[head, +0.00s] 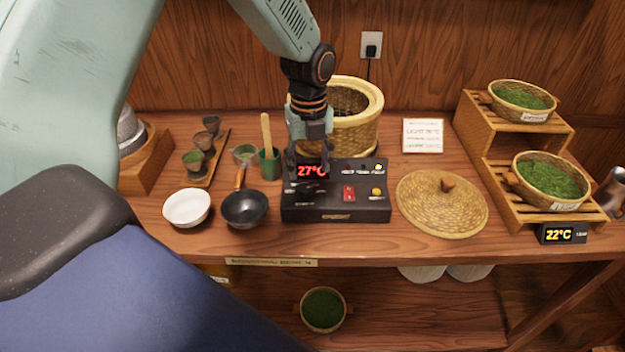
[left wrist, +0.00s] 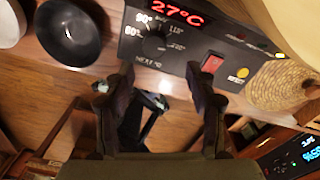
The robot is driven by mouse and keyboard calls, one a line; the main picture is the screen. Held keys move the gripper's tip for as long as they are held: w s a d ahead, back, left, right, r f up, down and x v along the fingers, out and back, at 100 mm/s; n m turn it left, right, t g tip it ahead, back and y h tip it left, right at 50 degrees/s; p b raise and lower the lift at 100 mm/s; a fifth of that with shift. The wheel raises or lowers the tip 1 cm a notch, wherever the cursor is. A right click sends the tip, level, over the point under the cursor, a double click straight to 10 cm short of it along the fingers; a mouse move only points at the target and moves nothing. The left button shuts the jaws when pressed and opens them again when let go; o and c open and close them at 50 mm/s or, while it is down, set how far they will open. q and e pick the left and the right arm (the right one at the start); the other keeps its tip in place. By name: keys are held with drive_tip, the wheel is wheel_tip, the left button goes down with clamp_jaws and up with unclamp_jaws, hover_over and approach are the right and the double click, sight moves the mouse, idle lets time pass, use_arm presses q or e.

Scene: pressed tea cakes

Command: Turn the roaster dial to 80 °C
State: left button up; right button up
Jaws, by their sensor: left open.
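The black roaster control box (head: 345,215) stands on the table, and its red display reads 27°C. Its round black dial (left wrist: 155,45) shows in the left wrist view below the display (left wrist: 178,13), with white temperature marks around it. I cannot tell where its pointer stands. In the head view the dial is dark and hard to make out. My left gripper (head: 308,165) hangs over the left part of the box. In the left wrist view its two fingers (left wrist: 160,85) are apart with nothing between them, near the dial's side of the box. My right gripper is not in view.
A red switch (head: 349,193) and a yellow button (head: 376,191) sit right of the dial. A black pan (head: 245,210) and a white bowl (head: 187,207) stand to the left. A woven lid (head: 440,215) lies right, and a wicker basket (head: 365,130) stands behind.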

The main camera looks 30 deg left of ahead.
sight(305, 187)
use_arm(q)
drive_tip(key=f, duration=0.2)
drive_tip(key=a+f, duration=0.1)
drive_tip(key=f, duration=0.1)
drive_tip(key=a+f, duration=0.1)
drive_tip(key=f, duration=0.1)
drive_tip(key=shift+s+a, duration=0.1)
drive_tip(key=shift+a, duration=0.1)
drive_tip(key=shift+d, duration=0.2)
drive_tip(key=shift+d+r, duration=0.1)
drive_tip(key=shift+d, duration=0.6)
drive_tip(key=shift+a+f, duration=0.3)
drive_tip(key=shift+a, duration=0.4)
drive_tip(key=c, duration=0.3)
drive_tip(key=shift+d+r, duration=0.15)
drive_tip(key=shift+d, duration=0.35)
drive_tip(key=c, duration=0.5)
drive_tip(key=shift+a, duration=0.1)
drive_tip(key=c, duration=0.4)
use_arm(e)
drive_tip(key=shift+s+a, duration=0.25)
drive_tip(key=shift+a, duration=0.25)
